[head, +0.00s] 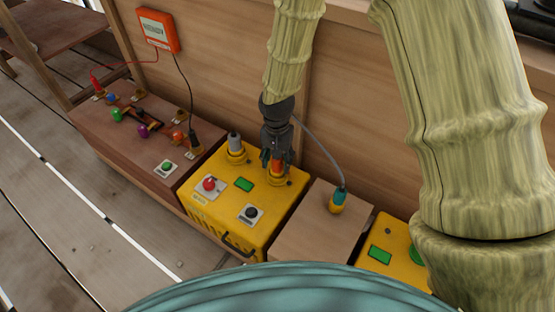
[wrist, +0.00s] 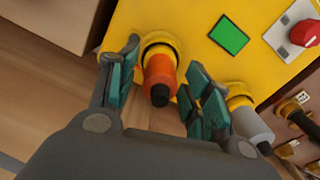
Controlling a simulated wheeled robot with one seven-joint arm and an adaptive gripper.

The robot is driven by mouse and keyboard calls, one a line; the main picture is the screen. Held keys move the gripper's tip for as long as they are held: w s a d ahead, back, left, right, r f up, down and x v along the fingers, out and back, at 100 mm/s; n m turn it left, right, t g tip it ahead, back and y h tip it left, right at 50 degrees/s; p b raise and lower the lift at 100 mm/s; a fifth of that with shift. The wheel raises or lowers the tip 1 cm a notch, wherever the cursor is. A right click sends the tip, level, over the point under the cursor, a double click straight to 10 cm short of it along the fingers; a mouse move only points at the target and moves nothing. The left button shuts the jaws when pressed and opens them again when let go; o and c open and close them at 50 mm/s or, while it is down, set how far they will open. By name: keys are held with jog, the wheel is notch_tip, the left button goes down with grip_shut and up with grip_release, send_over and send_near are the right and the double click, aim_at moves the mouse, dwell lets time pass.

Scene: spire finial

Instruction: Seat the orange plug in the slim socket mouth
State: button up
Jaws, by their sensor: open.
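The orange plug (wrist: 160,76) has a dark tip and stands in a round yellow socket mouth (wrist: 172,46) on the yellow box. In the head view the orange plug (head: 277,168) shows just below my gripper (head: 274,158), with the yellow socket mouth (head: 278,180) around its base. A gap shows between the left finger and the plug; contact on the right cannot be told. How deep the plug sits is not clear.
A grey plug (head: 235,143) stands in a neighbouring yellow collar on the yellow box (head: 222,220). A red button (head: 209,184) is nearer the front. A teal plug with a cable (head: 338,196) stands on a wooden block (head: 312,221).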

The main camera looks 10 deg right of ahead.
notch_tip(320, 180, up, 12)
jog(key=p, duration=0.5)
jog(key=shift+r, duration=0.1)
